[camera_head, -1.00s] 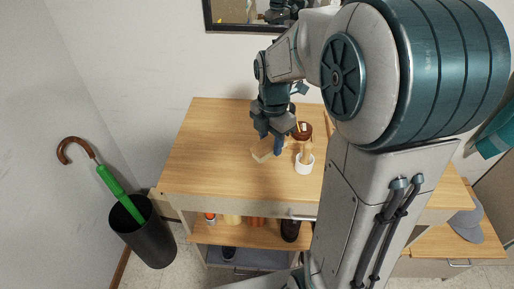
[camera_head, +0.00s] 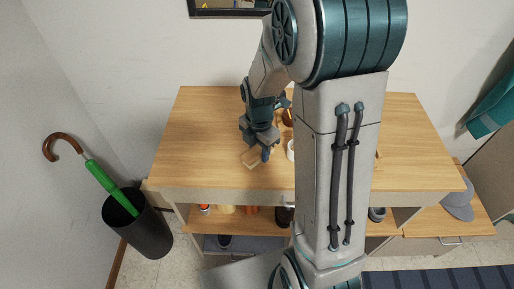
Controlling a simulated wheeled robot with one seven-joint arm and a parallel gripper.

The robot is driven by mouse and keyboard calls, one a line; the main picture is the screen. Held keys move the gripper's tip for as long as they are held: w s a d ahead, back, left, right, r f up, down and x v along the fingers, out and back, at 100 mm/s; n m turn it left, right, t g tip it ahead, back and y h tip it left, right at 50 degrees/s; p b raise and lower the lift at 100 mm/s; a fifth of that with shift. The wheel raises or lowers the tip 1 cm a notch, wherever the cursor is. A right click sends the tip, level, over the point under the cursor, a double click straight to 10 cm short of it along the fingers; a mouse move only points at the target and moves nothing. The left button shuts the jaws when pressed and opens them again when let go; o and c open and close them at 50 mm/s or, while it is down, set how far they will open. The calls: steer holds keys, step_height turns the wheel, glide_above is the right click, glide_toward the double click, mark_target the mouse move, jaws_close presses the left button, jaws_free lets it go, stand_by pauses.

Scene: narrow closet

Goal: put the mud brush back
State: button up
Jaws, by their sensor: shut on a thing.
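My gripper (camera_head: 259,155) is over the left half of the wooden bench top (camera_head: 210,145), pointing down. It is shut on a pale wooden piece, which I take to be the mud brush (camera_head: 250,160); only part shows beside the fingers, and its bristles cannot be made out. Whether it touches the bench top cannot be told. A white cup (camera_head: 291,150) stands just right of the gripper, mostly hidden behind my arm.
A brown round object (camera_head: 287,118) is behind the cup, partly hidden. Shoes and bottles sit on the shelf (camera_head: 262,225) below. A black bin (camera_head: 137,225) with a green umbrella (camera_head: 105,182) stands left. The bench's left side is clear.

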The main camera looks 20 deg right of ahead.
mark_target(257, 149)
steer(key=shift+s+a+f, duration=0.1)
steer(key=shift+f, duration=0.05)
steer(key=o, duration=0.7)
steer(key=shift+o, duration=0.9)
steer(key=shift+s+a, duration=0.15)
steer(key=shift+a, duration=0.1)
steer(key=shift+r, duration=0.2)
steer(key=shift+d+r, duration=0.1)
steer(key=shift+r, duration=0.1)
step_height(257, 149, up, 11)
steer(key=s+r+m+t, duration=0.3)
steer(key=s+m, duration=1.1)
steer(key=m, duration=0.9)
